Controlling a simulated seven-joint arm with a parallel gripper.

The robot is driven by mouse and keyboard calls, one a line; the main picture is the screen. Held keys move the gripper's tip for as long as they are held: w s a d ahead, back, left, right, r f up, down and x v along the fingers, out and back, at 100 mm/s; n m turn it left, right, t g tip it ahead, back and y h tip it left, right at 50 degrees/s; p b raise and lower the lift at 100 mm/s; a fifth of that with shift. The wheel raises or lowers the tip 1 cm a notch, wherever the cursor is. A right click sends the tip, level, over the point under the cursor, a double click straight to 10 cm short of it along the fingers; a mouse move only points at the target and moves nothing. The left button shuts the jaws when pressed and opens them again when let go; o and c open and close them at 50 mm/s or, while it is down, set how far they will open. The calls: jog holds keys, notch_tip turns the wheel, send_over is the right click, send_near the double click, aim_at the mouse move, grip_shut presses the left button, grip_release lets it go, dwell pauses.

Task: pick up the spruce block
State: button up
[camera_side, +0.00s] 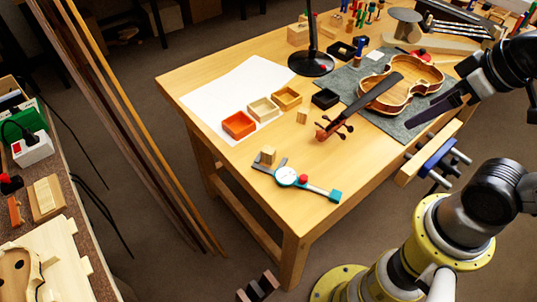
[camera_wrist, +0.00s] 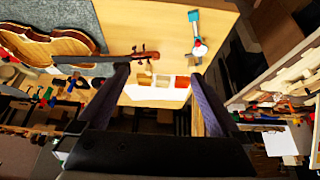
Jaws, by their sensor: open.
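Two small pale wood blocks lie on the bench in the side view: a cube-like block (camera_side: 268,155) beside the dial caliper, and a narrower upright block (camera_side: 302,117) to the right of the open boxes. I cannot tell for sure which is the spruce block. Neither block is clear in the wrist view. My gripper (camera_side: 420,115) is at the right of the side view, above the bench's right edge near the violin body, well away from both blocks. In the wrist view my gripper (camera_wrist: 158,74) has its two dark fingers wide apart with nothing held between them.
A dial caliper (camera_side: 290,177) lies near the front corner. A violin neck (camera_side: 345,118) and open violin body (camera_side: 415,82) lie right of the blocks. A black lamp base (camera_side: 311,64) stands behind.

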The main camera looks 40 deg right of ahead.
jog(key=c, duration=0.5)
